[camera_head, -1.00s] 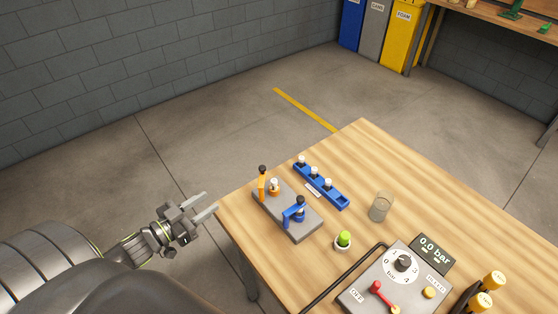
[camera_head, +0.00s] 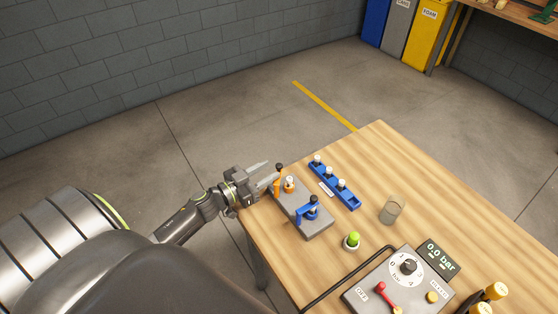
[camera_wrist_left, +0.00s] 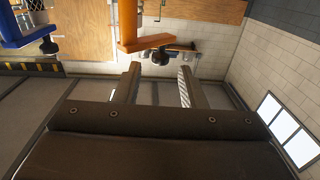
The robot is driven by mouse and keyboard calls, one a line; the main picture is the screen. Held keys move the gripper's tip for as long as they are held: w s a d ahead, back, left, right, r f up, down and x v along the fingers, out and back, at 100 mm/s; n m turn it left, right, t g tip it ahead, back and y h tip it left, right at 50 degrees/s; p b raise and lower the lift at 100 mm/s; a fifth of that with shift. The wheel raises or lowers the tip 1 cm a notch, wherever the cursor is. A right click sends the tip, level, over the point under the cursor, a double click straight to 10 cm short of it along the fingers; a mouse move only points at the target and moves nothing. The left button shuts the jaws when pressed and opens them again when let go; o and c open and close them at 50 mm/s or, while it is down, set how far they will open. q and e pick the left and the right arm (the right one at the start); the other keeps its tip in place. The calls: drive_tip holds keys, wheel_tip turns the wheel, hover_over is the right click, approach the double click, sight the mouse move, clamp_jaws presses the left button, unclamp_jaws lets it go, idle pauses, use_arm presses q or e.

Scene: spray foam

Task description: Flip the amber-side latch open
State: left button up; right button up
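The amber latch (camera_head: 277,186) is an upright orange lever with a black knob, at the far left end of a grey plate (camera_head: 318,226) on the table. A blue latch (camera_head: 306,213) sits at the plate's near end. My left gripper (camera_head: 267,176) is at the amber latch from the left, fingers apart. In the left wrist view the open fingers (camera_wrist_left: 158,82) have orange latch parts (camera_wrist_left: 128,22) just beyond their tips. I cannot tell whether they touch. My right gripper is not in view.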

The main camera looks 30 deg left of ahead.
sight(279, 165)
use_arm(q)
drive_tip(key=shift+p+x, duration=0.35)
drive_tip(key=shift+x, duration=2.05)
clamp_jaws()
